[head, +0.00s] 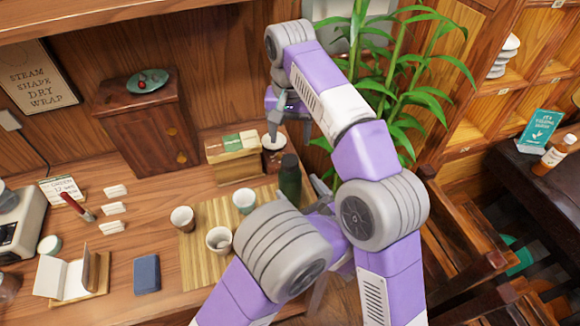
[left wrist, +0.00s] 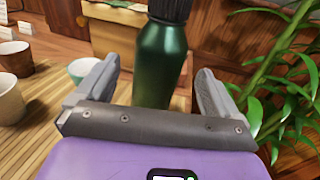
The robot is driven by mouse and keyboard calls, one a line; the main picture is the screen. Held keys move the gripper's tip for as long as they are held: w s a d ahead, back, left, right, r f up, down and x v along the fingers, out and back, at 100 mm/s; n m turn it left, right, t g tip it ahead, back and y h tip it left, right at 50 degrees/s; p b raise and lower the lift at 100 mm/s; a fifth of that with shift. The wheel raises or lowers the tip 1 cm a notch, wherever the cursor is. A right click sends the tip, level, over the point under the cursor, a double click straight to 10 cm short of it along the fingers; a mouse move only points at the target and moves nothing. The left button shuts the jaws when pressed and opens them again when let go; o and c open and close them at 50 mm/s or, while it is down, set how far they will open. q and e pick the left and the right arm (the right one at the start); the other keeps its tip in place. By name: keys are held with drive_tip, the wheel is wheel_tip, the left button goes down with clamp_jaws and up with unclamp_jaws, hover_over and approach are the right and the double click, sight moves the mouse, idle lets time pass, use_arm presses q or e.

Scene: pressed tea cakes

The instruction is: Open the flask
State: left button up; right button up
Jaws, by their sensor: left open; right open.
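The flask is dark green with a black cap and stands upright at the right end of the slatted bamboo mat (head: 207,265). Its body (head: 290,184) shows in the head view, with the lower part hidden by my left arm. In the left wrist view the flask (left wrist: 161,62) stands just ahead, between the lines of my two fingers, its cap (left wrist: 169,9) cut by the top edge. My left gripper (left wrist: 158,70) is open and empty, mostly hidden in the head view. My right gripper (head: 290,133) is open, pointing down, above and behind the flask.
A brown jar (head: 274,158) stands below my right gripper, beside a wooden box (head: 233,166). Several pale cups, including one (head: 244,200) near the flask, stand on the mat. A plant (head: 400,90) rises at the right. A blue case (head: 147,274) lies left of the mat.

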sight(286, 173)
use_arm(q)
drive_tip(key=shift+w+r, duration=0.2)
drive_tip(key=shift+r, duration=0.05)
use_arm(e)
drive_tip(key=shift+s+r, duration=0.1)
drive_tip(key=shift+r, duration=0.2)
use_arm(q)
drive_tip(key=shift+w+a, duration=0.25)
drive_tip(key=shift+a, duration=0.05)
use_arm(e)
drive_tip(key=shift+s, duration=0.2)
use_arm(q)
drive_tip(key=shift+x, duration=2.95)
drive_tip(key=shift+a, duration=0.1)
